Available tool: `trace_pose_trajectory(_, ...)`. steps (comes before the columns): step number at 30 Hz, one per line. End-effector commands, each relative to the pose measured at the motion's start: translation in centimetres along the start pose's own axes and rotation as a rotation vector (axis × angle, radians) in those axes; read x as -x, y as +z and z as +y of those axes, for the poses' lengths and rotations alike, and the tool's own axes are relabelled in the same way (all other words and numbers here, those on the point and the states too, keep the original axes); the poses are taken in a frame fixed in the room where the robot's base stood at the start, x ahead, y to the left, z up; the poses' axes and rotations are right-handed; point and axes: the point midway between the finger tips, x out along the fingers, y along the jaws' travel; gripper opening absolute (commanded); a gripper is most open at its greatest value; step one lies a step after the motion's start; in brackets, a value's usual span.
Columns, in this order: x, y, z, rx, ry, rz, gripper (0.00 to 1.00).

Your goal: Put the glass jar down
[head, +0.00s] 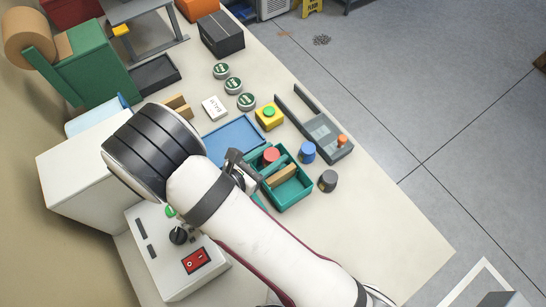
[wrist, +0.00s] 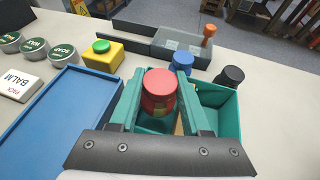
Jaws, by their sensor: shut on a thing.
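The glass jar with a red lid (head: 271,155) is between the fingers of my gripper (wrist: 160,85). In the wrist view the jar's red lid (wrist: 159,82) faces the camera, with a bit of the jar body below it. My gripper is shut on the jar. A tan divider (head: 282,176) splits the crate, and the other compartment looks empty.
A blue-lidded jar (head: 308,151) and a dark-lidded jar (head: 328,181) stand beside the crate. A blue tray (head: 228,133) lies left of it. A yellow box with a green button (head: 269,117), round tins (head: 234,85) and a grey scale-like device (head: 323,133) are beyond.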

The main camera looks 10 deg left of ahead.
Motion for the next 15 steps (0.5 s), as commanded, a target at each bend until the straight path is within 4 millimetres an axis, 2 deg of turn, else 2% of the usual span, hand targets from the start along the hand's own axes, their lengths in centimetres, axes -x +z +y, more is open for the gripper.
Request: trace_pose_trajectory(15, -0.48, -1.06, -0.01, -0.001, -0.001, 0.0, 0.0)
